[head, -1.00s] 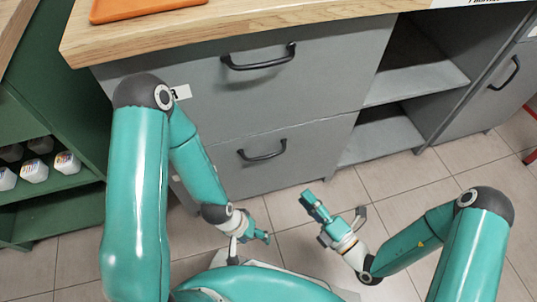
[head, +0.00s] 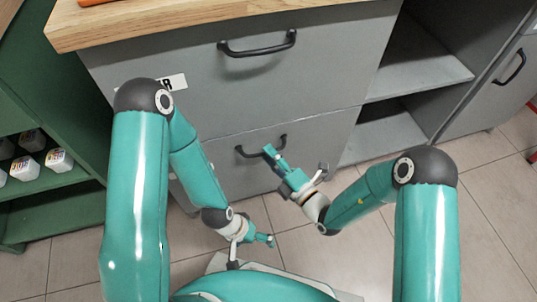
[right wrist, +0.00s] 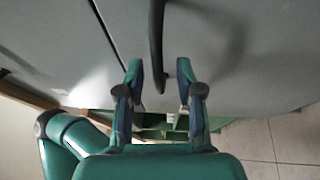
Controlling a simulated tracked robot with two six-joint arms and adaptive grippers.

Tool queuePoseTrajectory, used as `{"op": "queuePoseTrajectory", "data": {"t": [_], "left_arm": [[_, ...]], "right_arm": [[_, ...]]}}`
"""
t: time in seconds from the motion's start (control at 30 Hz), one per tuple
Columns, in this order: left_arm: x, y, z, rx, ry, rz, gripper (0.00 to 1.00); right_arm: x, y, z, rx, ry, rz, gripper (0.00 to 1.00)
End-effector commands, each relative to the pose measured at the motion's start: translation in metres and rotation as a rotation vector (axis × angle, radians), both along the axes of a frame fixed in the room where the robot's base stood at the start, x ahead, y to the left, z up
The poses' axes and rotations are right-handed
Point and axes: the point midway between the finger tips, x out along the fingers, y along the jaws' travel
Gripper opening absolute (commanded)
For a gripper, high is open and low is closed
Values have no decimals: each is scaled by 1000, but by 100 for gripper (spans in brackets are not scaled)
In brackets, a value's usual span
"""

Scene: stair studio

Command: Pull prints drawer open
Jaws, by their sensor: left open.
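A grey cabinet has an upper drawer (head: 330,75) and a lower drawer (head: 320,130), both closed. The upper drawer has a black bar handle (head: 258,48). The lower drawer has a similar handle (head: 247,154), partly hidden by my right gripper. A partly covered label (head: 174,82) leaves me unable to tell which drawer is the prints drawer. My right gripper (head: 296,160) is open in front of the lower handle. In the right wrist view, a dark handle (right wrist: 156,40) reaches between its spread fingers (right wrist: 160,78), not gripped. My left gripper (head: 251,252) is open and empty, low near the floor.
A wooden worktop (head: 200,20) overhangs the drawers. Open shelves (head: 425,80) and another cabinet door (head: 500,85) are to the right. A green shelf unit (head: 60,215) with several small white containers (head: 58,160) stands at the left. Tiled floor (head: 480,210) is free at the right.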

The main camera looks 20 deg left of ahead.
Motion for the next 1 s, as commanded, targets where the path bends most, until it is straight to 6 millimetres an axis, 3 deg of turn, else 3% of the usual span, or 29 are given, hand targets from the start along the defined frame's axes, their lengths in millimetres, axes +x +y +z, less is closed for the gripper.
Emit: {"op": "queuePoseTrajectory", "data": {"t": [0.2,0.47,0.7,1.0], "left_arm": [[0,0,-5,0,0,0,100],[0,0,-5,0,0,0,100],[0,0,-5,0,0,0,100],[0,0,-5,0,0,0,100]], "right_arm": [[8,13,1,1,-1,1,36],[9,14,2,0,1,1,36],[8,14,2,0,1,1,0],[8,13,1,-1,3,0,0]]}}
